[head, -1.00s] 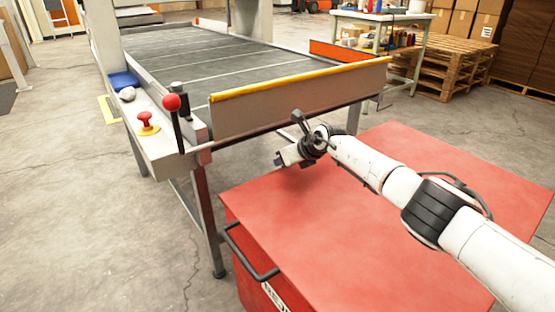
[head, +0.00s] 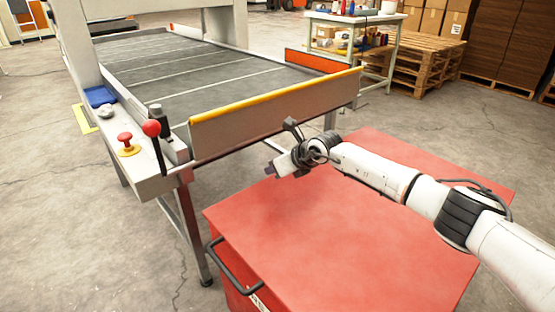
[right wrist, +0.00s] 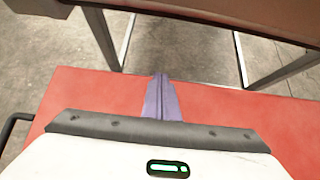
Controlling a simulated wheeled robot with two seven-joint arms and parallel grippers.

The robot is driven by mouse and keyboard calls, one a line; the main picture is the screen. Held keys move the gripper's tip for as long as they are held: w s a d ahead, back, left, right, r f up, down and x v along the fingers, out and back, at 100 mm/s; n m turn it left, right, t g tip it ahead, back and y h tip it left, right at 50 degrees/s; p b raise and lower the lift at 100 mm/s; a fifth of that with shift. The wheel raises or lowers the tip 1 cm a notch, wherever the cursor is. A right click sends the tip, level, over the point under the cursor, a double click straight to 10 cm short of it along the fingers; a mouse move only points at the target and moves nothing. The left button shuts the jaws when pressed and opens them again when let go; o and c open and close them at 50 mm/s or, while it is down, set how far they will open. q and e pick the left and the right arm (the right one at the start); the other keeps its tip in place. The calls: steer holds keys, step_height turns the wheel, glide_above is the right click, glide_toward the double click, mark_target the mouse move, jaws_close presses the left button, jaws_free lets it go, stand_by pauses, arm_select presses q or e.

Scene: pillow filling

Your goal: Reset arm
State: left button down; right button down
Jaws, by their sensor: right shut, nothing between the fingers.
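My right arm comes in from the right in the head view. Its gripper (head: 277,168) hangs above the far edge of the red cart top (head: 330,235), near the front end of the conveyor. In the right wrist view the purple fingers (right wrist: 162,98) are pressed together with nothing between them, over the red surface. My left gripper is not in view.
The conveyor (head: 195,75) has a yellow-topped end plate (head: 275,105) just beyond the gripper. A red-knobbed lever (head: 151,128) and a red button (head: 125,138) sit on its left side. The cart has a dark handle (head: 232,268). Pallets (head: 425,65) stand behind.

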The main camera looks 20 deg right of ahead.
steer(key=shift+v, duration=1.35)
